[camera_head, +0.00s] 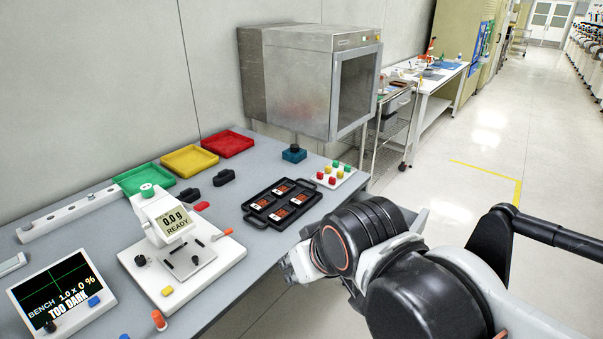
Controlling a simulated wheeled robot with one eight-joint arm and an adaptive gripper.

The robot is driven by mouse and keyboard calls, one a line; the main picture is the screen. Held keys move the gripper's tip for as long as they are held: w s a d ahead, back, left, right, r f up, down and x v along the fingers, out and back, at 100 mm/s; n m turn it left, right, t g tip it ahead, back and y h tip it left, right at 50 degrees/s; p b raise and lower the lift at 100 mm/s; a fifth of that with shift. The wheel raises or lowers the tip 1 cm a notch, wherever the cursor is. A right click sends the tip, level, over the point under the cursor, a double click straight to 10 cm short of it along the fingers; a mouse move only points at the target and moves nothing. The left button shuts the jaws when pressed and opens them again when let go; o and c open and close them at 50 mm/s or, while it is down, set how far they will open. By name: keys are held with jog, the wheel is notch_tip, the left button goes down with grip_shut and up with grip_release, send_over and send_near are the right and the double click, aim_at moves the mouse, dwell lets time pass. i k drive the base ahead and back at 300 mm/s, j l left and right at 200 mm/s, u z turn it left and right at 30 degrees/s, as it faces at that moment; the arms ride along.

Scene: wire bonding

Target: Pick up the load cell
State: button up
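I cannot tell for sure which thing is the load cell. A small blue block with a dark knob (293,153) stands alone near the back edge of the bench. A white tester (165,217) with a display reading 0.0 g READY stands at the front left, a green knob on its top. Two small black blocks (224,177) lie between it and the colored trays. My gripper (287,269) is at the bench's front edge, right of the tester and apart from these things. It is small and partly hidden by my arm, so its opening is unclear.
A black tray (259,215) with several chips lies mid-bench near my gripper. A white board with colored buttons (334,175) is right of it. Green, yellow and red trays (228,143) line the back. A metal box oven (297,80) stands behind. A screen (58,294) reads TOO DARK.

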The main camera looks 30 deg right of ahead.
aim_at(147, 190)
jog(key=l+z, duration=0.25)
jog(key=z, duration=0.15)
jog(key=i+l+z, duration=0.1)
jog(key=l+z, duration=0.15)
jog(key=z, duration=0.15)
jog(key=l+z, duration=0.25)
jog(key=z, duration=0.15)
jog(key=u, duration=2.1)
jog(key=i+j, duration=0.2)
jog(key=i, duration=0.2)
jog(key=i+j+z, duration=0.1)
jog(key=i, duration=0.25)
jog(key=i+j+u, duration=0.1)
jog(key=i, duration=0.3)
jog(key=i+j+u, duration=0.1)
jog(key=i, duration=0.25)
jog(key=j+z, duration=0.25)
